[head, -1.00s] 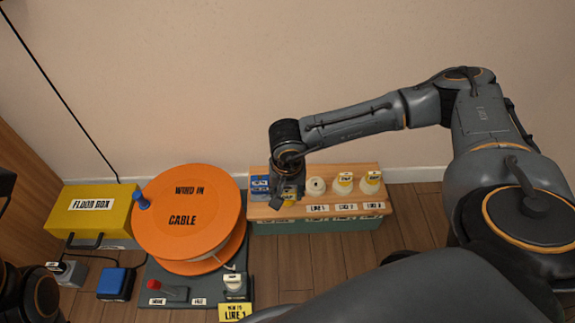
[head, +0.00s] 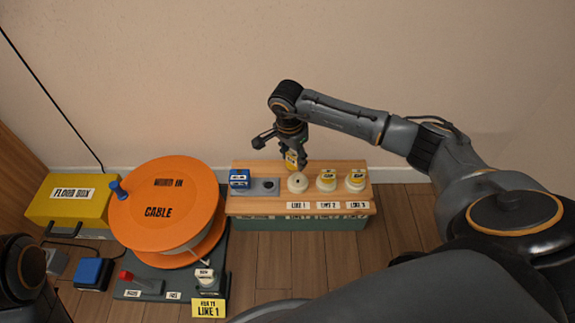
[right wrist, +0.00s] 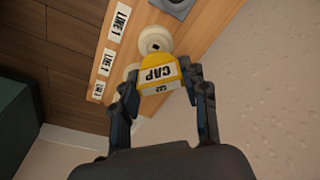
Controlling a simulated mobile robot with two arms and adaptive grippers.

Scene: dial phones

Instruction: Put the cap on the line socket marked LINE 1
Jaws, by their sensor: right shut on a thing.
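My right gripper (head: 292,152) is shut on a yellow cap (head: 291,162) and holds it above and slightly behind the LINE 1 socket (head: 297,184). The socket is a round white knob with a hole in its top, bare, on the wooden shelf (head: 245,206). My left gripper is out of view; only part of that arm shows at lower left.
A blue block (head: 239,178) and a grey pad (head: 265,187) with a dark spot lie left of the sockets. An orange cable reel (head: 170,190) stands left, beside a yellow floor box (head: 70,198). A yellow LINE 1 card (head: 208,308) is in front. The wall is close behind.

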